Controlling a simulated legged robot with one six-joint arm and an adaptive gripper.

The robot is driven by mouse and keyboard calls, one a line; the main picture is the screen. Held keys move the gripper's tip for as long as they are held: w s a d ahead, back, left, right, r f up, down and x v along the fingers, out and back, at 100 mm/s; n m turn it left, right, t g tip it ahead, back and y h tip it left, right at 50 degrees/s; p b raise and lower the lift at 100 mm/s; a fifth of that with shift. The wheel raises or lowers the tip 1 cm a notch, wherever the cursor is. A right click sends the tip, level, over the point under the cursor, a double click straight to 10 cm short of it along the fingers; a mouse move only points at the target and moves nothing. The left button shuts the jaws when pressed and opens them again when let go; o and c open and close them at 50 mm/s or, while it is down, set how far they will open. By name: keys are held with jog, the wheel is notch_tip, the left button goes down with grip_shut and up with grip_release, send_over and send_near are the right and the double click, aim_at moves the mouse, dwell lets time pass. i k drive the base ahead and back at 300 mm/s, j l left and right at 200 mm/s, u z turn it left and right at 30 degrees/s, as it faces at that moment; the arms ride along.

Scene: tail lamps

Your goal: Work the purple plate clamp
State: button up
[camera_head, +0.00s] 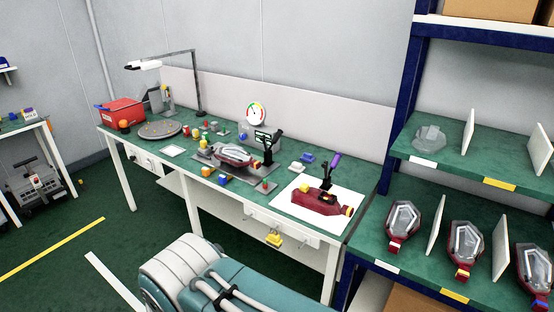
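The purple plate clamp (335,161) stands at the right end of the green workbench, with a purple handle tip on a dark upright body. The handle points up and leans to the right. A dark red tail lamp (318,202) lies on a white plate (293,211) just in front of the clamp's base. Whether the clamp touches the lamp is too small to tell. My gripper is not in view. Only a white and teal part of my own body shows at the bottom.
Another black clamp (267,146) stands mid-bench behind a second lamp (232,154). Small coloured parts, a round grey disc (160,130), a red box (124,112) and a desk lamp (145,65) stand further left. A blue-framed shelf (402,90) with lamps rises at right.

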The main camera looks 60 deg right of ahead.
aim_at(334, 164)
jog(key=i+z, duration=0.2)
jog(key=i, duration=0.2)
jog(key=i+j+z, duration=0.2)
jog(key=i, duration=0.15)
jog(key=i+j+z, duration=0.15)
jog(key=i, duration=0.25)
jog(key=i+l+z, duration=0.1)
jog(key=z, duration=0.3)
jog(key=i+z, duration=0.5)
jog(key=z, duration=0.3)
jog(key=i+j+z, duration=0.1)
jog(key=z, duration=0.3)
jog(key=i+z, duration=0.7)
jog(key=i+j, duration=0.05)
jog(key=i, duration=0.05)
